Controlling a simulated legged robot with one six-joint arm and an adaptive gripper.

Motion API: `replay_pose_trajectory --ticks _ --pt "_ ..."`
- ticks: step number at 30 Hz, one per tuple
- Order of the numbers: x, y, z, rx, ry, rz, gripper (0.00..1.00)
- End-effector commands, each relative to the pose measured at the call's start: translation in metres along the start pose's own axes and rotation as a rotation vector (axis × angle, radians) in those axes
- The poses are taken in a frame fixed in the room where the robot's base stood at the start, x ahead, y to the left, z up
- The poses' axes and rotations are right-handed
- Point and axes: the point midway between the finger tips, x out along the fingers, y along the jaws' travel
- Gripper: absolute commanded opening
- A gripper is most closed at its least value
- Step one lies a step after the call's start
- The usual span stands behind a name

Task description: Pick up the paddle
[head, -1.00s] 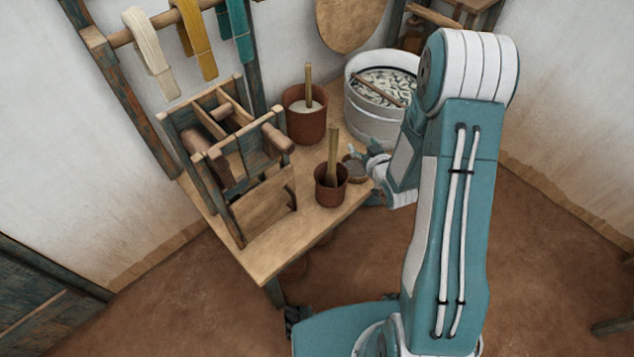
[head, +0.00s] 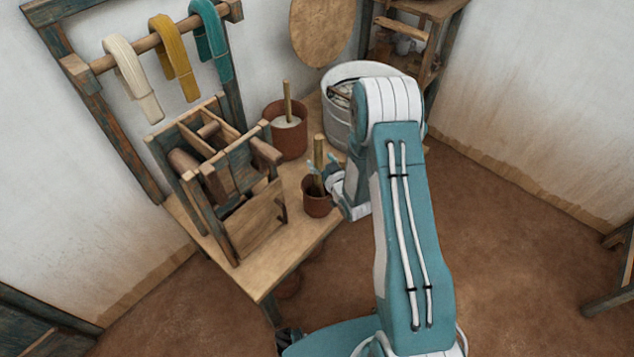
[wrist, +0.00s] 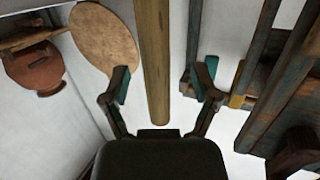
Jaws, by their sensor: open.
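The wooden paddle (head: 319,150) stands upright in the small brown pot (head: 318,208) near the table's right edge. Its lower end is hidden inside the pot. My gripper (head: 323,167) is open at the paddle, just above the pot's rim. In the wrist view, the paddle's shaft (wrist: 154,50) stands between the two spread fingers of my gripper (wrist: 162,83), with a gap on both sides. That view looks upside down, and the pot does not show in it.
A larger brown pot (head: 288,138) with white contents and another stick (head: 287,98) stands behind. A white tub (head: 340,118) is at the back right, partly hidden by my arm. A wooden frame device (head: 215,180) fills the table's left. The table's front corner (head: 262,275) is bare.

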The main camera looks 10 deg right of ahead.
Motion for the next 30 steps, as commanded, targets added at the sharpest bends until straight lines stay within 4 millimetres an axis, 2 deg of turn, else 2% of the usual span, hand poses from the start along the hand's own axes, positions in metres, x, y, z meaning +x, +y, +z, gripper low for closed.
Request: replay_pose_trajectory --ticks 5,13,14,15,17,18,30 --pt "0.022 0.001 0.001 0.002 0.0 0.001 0.78" --pt "0.025 0.001 0.0 0.002 -0.001 0.001 0.78" --pt "0.025 0.001 0.0 0.002 -0.001 0.001 0.64" --pt "0.025 0.0 0.0 0.001 -0.001 0.001 0.47" --pt "0.025 0.0 0.0 0.001 -0.001 0.001 0.2" --pt "0.025 0.0 0.0 0.001 -0.001 0.001 0.02" --pt "0.025 0.001 -0.001 0.002 0.0 0.001 0.0"
